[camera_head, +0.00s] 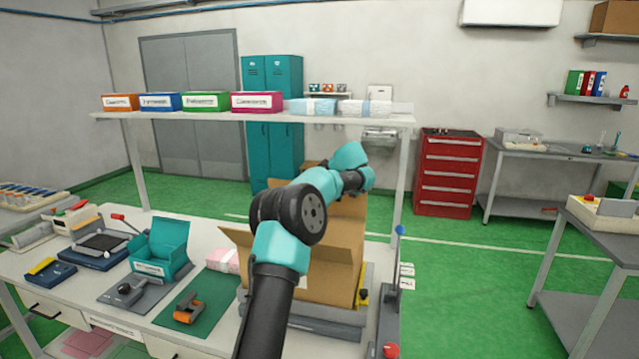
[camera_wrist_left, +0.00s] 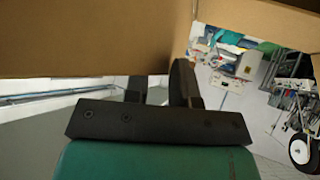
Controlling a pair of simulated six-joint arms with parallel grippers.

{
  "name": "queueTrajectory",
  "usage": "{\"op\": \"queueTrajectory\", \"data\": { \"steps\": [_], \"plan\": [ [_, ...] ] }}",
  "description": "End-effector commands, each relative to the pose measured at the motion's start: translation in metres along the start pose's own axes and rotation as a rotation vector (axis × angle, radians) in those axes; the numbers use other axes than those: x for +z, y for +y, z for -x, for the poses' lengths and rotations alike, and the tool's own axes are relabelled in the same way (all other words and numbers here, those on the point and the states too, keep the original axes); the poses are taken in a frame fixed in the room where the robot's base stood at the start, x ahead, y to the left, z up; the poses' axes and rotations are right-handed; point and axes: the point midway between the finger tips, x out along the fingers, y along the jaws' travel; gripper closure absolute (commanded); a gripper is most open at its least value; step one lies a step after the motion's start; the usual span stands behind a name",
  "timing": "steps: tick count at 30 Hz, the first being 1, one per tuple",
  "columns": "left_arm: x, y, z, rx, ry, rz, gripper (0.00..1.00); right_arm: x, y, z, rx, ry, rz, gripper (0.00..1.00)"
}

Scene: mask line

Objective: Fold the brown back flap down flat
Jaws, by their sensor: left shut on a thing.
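The open brown cardboard box (camera_head: 330,281) stands at the right end of the packing table. Its brown back flap (camera_head: 348,206) stands up at the rear, partly hidden by my arm. A side flap (camera_head: 236,237) sticks out to the left. My left arm reaches over the box to the back flap; its fingertips are hidden in the head view. In the left wrist view, my left gripper (camera_wrist_left: 160,86) is shut on the brown cardboard, apparently the back flap (camera_wrist_left: 85,38), which fills the upper left. My right gripper is in neither view.
A teal open box (camera_head: 160,245), an orange tape dispenser (camera_head: 187,308) and a green mat (camera_head: 215,292) lie left of the box. A shelf (camera_head: 215,116) with labelled bins spans the back. A blue-topped post (camera_head: 399,231) stands close on the right.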

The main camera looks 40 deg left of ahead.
Motion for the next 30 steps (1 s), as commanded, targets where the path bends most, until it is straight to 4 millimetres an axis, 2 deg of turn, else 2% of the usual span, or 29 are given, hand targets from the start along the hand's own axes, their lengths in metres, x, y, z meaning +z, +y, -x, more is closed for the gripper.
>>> {"op": "queueTrajectory", "data": {
  "steps": [14, 24, 30],
  "plan": [
    [0.006, -0.018, 0.006, 0.047, 0.027, 0.039, 1.0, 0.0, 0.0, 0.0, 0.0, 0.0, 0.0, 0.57],
    [0.014, -0.042, 0.011, 0.047, 0.028, 0.039, 1.0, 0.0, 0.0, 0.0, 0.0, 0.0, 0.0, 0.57],
    [0.018, -0.049, 0.012, 0.048, 0.028, 0.041, 1.0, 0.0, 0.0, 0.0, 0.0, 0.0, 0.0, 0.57]
  ]
}}
